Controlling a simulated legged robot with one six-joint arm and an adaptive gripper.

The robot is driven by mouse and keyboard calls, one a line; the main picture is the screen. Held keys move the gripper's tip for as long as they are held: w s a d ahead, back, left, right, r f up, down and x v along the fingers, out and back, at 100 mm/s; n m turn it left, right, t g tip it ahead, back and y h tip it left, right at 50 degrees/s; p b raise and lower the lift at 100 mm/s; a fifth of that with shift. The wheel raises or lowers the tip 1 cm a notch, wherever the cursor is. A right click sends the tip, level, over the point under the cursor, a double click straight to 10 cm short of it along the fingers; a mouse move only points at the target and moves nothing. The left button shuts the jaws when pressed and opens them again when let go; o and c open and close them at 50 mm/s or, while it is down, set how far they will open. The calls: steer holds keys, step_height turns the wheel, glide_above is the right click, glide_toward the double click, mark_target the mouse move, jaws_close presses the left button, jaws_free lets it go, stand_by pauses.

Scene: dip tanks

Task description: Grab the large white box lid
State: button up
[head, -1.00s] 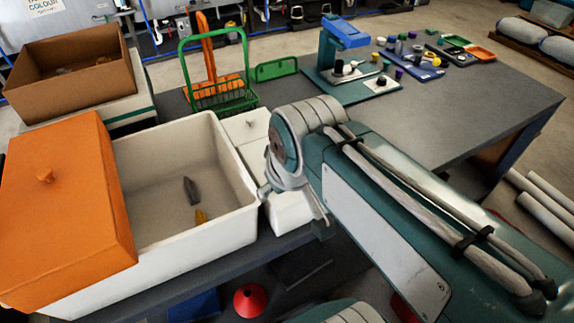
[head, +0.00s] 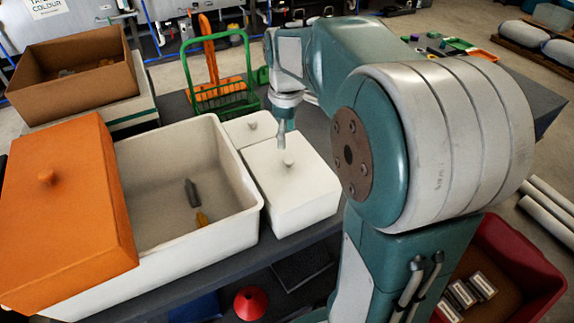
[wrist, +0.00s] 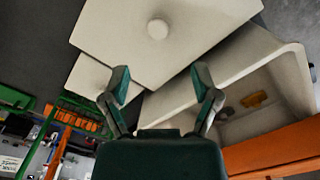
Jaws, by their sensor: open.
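The large white box lid (head: 308,178) tops a white box beside the big white tank and has a round knob (head: 288,162). In the wrist view the large lid (wrist: 195,22) fills the upper middle, its knob (wrist: 158,29) straight ahead of the fingers. A smaller white lid (head: 240,132) with its own knob lies just behind it. My gripper (head: 282,142) points down close to the large lid's knob; the exact gap is unclear. In the wrist view my gripper (wrist: 161,82) has its fingers spread with nothing between them.
The big white tank (head: 240,215) stands left of the lid, partly covered by an orange lid (head: 75,215), with small grey and yellow pieces inside. A green wire basket (head: 222,95) stands behind. A red crate (head: 545,270) is at lower right.

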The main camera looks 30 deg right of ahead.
mark_target(288, 159)
steer(key=f, duration=0.8)
steer(key=shift+d+f, duration=0.25)
jaws_close()
